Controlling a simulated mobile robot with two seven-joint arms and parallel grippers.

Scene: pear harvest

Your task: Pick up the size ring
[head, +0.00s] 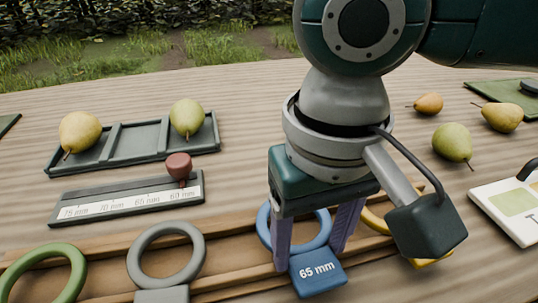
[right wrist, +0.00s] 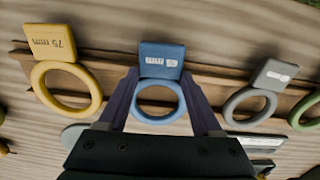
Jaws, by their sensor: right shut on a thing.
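The blue size ring (head: 318,272) carries a tag reading 65 mm and is at the wooden rack, front centre of the head view. My right gripper (head: 311,256) points down over it, one purple finger on each side, shut on it near the tag. In the right wrist view the blue ring (right wrist: 160,60) sits between the two fingertips (right wrist: 160,76), tag on the far side. I cannot tell whether it is clear of the rack. The gripper hides part of the ring in the head view. My left gripper is not in view.
The wooden rack (head: 105,238) also holds a grey ring (head: 134,262), a green ring (head: 72,275) and a yellow ring (right wrist: 40,85) marked 75 mm. Behind are a scale board (head: 125,212) with a red knob, a grey tray (head: 93,163) with two pears, and loose pears (head: 453,142) at right.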

